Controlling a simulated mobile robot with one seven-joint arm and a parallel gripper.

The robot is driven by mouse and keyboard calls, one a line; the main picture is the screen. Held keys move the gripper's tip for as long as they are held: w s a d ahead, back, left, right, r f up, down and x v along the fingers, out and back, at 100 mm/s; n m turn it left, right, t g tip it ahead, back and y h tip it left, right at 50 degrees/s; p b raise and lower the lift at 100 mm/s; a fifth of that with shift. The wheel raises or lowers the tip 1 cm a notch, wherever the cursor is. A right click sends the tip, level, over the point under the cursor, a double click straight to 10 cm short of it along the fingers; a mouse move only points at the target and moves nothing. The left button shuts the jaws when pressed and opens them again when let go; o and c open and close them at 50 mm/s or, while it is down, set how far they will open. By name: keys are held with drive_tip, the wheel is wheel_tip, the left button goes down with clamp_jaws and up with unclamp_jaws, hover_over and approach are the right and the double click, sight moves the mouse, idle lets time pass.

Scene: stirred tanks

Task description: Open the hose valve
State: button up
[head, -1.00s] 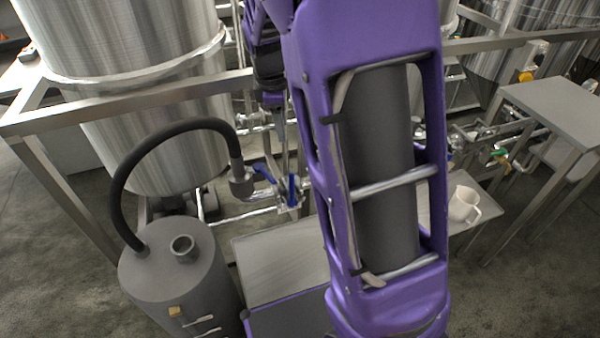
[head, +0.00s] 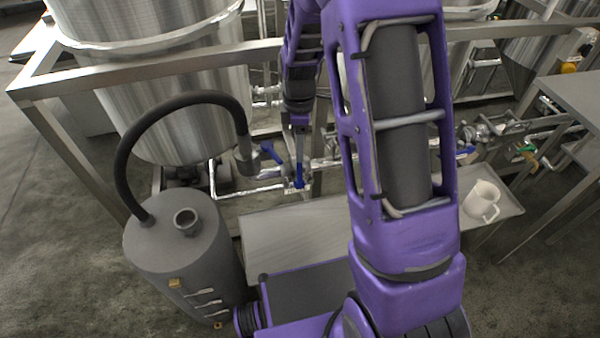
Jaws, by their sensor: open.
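A black hose (head: 165,103) arches from the lid of a grey canister (head: 185,245) to a grey coupling (head: 246,156) on the pipework under the left tank. A blue valve handle (head: 271,153) sits just right of that coupling, slanting. A second blue handle (head: 299,172) stands nearly upright to its right. My gripper (head: 299,150) points down from my purple arm, right of the slanted handle and over or at the upright one. It is open. The fingertips are small here, and I cannot tell whether they touch the upright handle.
More pipework with a green handle (head: 526,149) lies at the right.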

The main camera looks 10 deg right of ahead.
sight(300, 172)
wheel_tip(300, 172, down, 11)
drive_tip(key=shift+r+b, duration=0.2)
drive_tip(key=shift+b, duration=0.35)
clamp_jaws()
idle(1.1)
